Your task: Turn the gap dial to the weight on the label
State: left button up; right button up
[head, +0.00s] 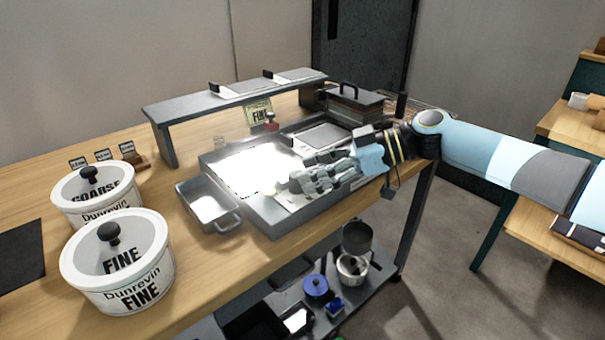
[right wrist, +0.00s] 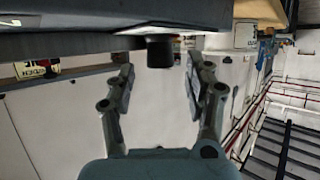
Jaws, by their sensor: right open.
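My right gripper (head: 283,187) reaches in from the right, low over the front of a grey metal tray unit (head: 275,228). Its jaws are open. In the right wrist view, a short dark cylindrical knob (right wrist: 160,52) stands between and beyond the two fingers (right wrist: 157,85), apart from both. It juts from a dark edge. I cannot tell whether it is the gap dial, and no scale on it is readable. A yellow label card (head: 259,112) reading FINE stands behind the tray; its smaller print is unreadable. My left gripper is not in view.
Two white lidded crocks, COARSE (head: 92,200) and FINE (head: 115,268), stand at the left. A small metal pan (head: 208,207) sits left of the tray. A raised grey shelf (head: 190,105) runs behind. Small cards (head: 102,155) stand at the back left.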

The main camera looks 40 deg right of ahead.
jog(key=shift+x, duration=1.2)
grip_shut()
